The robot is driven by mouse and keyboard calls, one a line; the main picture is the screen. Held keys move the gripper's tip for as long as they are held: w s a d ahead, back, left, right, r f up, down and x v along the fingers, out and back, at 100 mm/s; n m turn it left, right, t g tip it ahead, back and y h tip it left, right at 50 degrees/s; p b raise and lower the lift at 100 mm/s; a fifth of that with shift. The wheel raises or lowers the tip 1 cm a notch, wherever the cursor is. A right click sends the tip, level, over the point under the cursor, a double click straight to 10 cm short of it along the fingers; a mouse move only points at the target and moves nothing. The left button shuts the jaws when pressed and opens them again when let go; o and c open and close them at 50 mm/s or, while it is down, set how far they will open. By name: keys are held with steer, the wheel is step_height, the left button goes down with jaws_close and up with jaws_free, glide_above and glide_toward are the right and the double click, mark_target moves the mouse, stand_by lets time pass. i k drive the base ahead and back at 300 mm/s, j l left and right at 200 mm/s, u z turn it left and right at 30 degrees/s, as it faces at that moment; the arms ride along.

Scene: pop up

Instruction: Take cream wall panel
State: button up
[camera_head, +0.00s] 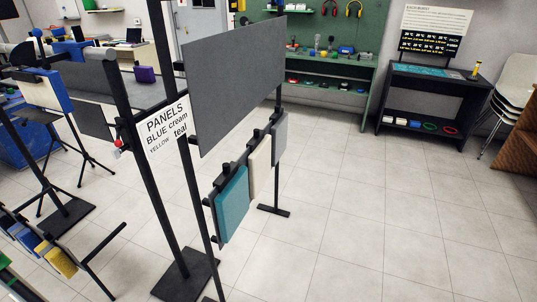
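The cream wall panel (260,166) hangs upright on a black rail on the near side of a dark metal stand. It is in the middle of a short row, with a teal panel (232,205) nearer to me on its left and a grey panel (280,139) farther off on its right. A black clip or knob shows at the top of each panel. The cream panel's broad face is seen at a slant, and its back is hidden. My gripper is not in view.
A large grey board (235,75) and a sign reading PANELS (164,128) are on the stand above the row. The stand's base plate (187,276) lies on the floor. Blue and yellow panels (56,258) hang at lower left. The tiled floor (370,220) right of the stand is clear.

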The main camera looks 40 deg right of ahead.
mark_target(260, 160)
steer(key=i+l+u, duration=0.1)
steer(key=l+u, duration=0.15)
steer(key=u, duration=0.25)
steer(key=l+u, duration=0.25)
steer(key=u, duration=0.2)
steer(key=l+u, duration=0.15)
steer(key=l, duration=0.5)
steer(key=l+u, duration=0.1)
steer(key=l, duration=0.6)
steer(key=k+l+u, duration=0.15)
steer(key=l, duration=0.5)
steer(key=k+l+u, duration=0.1)
steer(key=l, duration=0.55)
